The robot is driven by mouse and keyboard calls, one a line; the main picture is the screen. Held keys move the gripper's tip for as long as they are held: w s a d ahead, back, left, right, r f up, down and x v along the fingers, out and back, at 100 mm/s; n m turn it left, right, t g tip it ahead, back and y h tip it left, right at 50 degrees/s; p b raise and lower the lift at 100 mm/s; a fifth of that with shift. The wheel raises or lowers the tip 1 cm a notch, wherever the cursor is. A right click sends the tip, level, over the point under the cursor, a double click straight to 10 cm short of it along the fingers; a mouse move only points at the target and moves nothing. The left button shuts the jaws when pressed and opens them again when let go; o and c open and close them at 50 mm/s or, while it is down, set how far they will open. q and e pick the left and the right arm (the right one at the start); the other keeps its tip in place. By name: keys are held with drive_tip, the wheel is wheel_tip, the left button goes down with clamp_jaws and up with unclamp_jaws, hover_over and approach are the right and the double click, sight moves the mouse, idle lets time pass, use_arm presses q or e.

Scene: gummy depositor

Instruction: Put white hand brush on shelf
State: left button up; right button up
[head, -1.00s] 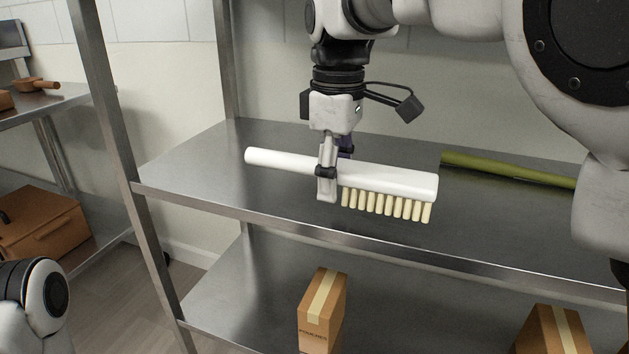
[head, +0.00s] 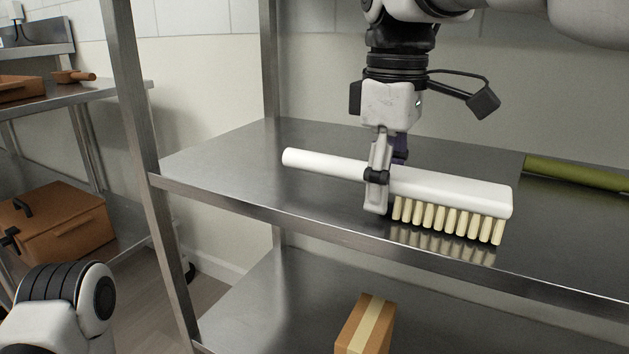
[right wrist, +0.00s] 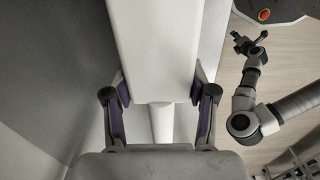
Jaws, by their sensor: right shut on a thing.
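The white hand brush (head: 450,190) has a round handle pointing left and cream bristles facing down. My right gripper (head: 378,195) is shut on it near where the handle meets the head. The brush is level over the shelf (head: 225,170), near its front edge. Bristle reflections show close below the tips; I cannot tell whether they touch the metal. In the right wrist view, the brush (right wrist: 155,50) lies between both fingers. My left gripper (right wrist: 250,45) is small there, away from the brush, its jaws unclear.
An olive-green rod-shaped thing (head: 575,172) lies on the same shelf to the right. Shelf posts (head: 140,120) stand at the left. A cardboard box (head: 365,325) sits on the lower shelf. The upper shelf is clear left of the brush.

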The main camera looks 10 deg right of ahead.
drive_tip(key=shift+f, duration=0.3)
drive_tip(key=o, duration=1.2)
drive_tip(key=shift+r, duration=0.1)
wheel_tip(320, 180, up, 8)
drive_tip(key=p, duration=0.5)
drive_tip(key=shift+p, duration=0.4)
